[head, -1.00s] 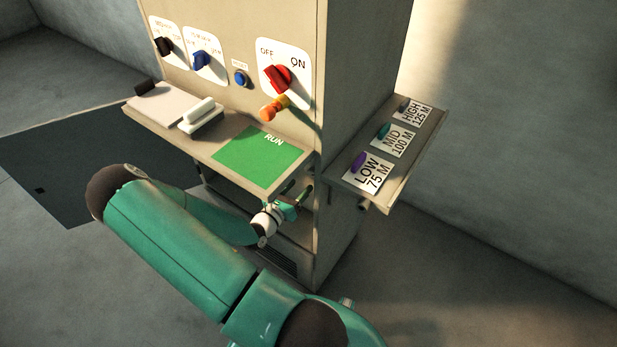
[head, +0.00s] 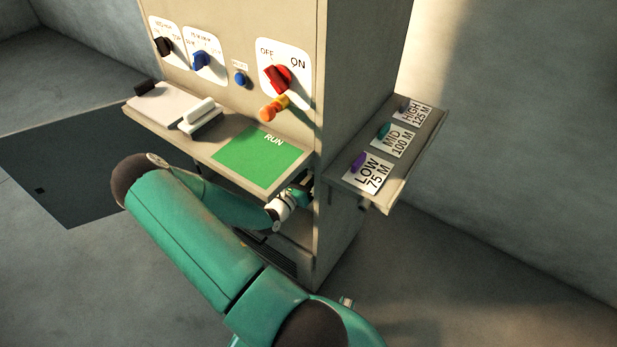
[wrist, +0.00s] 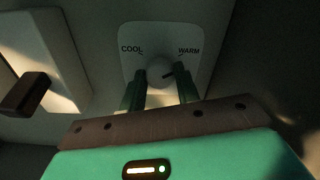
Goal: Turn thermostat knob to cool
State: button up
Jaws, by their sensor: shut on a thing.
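The thermostat knob (wrist: 158,73) is round and white, on a pale plate (wrist: 205,35) marked COOL at left and WARM at right. A dark mark on the knob points to the upper right, toward WARM. My gripper (wrist: 160,82) has its two green fingers on either side of the knob, shut on it. In the head view, my gripper's end reaches under the green RUN shelf (head: 262,157) into the lower part of the cabinet (head: 345,140). The knob is hidden there.
In the wrist view, a brown handle (wrist: 25,95) sticks out from a pale panel at left. Above the shelf are a red switch (head: 278,78), blue knob (head: 201,61) and black knob (head: 163,46). A side shelf (head: 402,165) holds coloured pegs beside labels.

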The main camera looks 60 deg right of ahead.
jog(key=shift+n, duration=0.3)
jog(key=n, duration=0.5)
jog(key=shift+f, duration=0.1)
jog(key=n, duration=0.6)
jog(key=shift+w+n, duration=0.1)
jog(key=shift+n, duration=0.3)
jog(key=n, duration=1.1)
jog(key=shift+f, duration=0.1)
jog(key=shift+n, duration=0.4)
jog(key=o, duration=1)
jog(key=shift+c, duration=0.2)
jog(key=shift+a, duration=0.1)
